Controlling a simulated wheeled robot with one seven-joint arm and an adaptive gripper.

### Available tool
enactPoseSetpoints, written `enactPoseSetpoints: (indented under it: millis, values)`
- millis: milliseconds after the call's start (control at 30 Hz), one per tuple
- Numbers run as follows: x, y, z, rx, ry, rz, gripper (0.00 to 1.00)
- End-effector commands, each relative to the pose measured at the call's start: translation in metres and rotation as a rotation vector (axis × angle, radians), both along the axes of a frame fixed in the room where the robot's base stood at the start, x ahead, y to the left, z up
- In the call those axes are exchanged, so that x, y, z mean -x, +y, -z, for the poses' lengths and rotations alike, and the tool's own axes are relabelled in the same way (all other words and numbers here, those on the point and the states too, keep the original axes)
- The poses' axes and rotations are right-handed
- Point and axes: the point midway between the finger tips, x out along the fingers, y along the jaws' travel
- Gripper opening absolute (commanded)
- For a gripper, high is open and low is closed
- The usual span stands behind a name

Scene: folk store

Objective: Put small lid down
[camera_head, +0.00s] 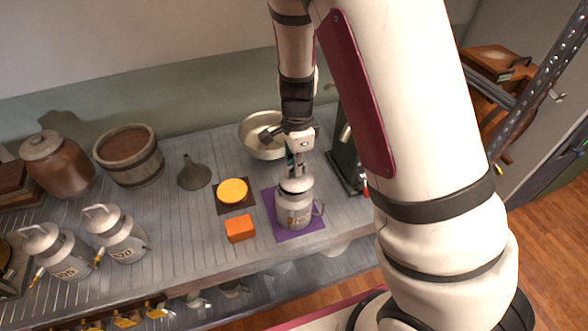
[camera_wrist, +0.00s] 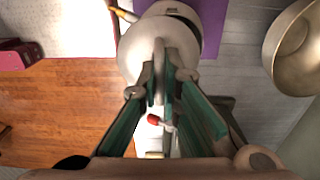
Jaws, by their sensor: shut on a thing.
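My gripper (camera_head: 296,172) points down over a pale metal can (camera_head: 295,212) that stands upright on a purple mat (camera_head: 279,232). The gripper is shut on the small lid (camera_head: 296,185), a round pale lid at the can's mouth. In the wrist view my gripper's fingertips (camera_wrist: 162,60) close together at the middle of the lid (camera_wrist: 135,52). The lid lines up with the can's top; I cannot tell whether it rests on it or is just above. The lid hides the can's opening. The purple mat also shows in the wrist view (camera_wrist: 212,22).
A metal bowl (camera_head: 251,141) stands behind the can. An orange block (camera_head: 239,228) and a yellow disc (camera_head: 232,190) on a dark square lie to its left. A funnel (camera_head: 194,175), a wooden bucket (camera_head: 130,165) and two lidded cans stand further left. The counter's front edge is close.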

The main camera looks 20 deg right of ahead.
Motion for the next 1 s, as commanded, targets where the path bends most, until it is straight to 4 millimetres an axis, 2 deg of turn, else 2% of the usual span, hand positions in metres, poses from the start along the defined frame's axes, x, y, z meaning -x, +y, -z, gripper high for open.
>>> enactPoseSetpoints:
  millis: [133,233,333,800,900,1000]
  values:
    - [-0.019,0.001,0.004,0.001,0.000,-0.001,0.00]
    - [-0.014,0.000,0.023,0.001,0.005,0.002,0.00]
    - [-0.014,0.001,0.029,0.001,0.002,0.000,0.00]
    - [-0.016,0.001,0.036,0.000,0.001,0.000,0.00]
    - [-0.016,0.001,0.036,0.000,0.000,0.000,0.24]
    - [-0.016,0.001,0.036,0.000,0.000,0.000,0.26]
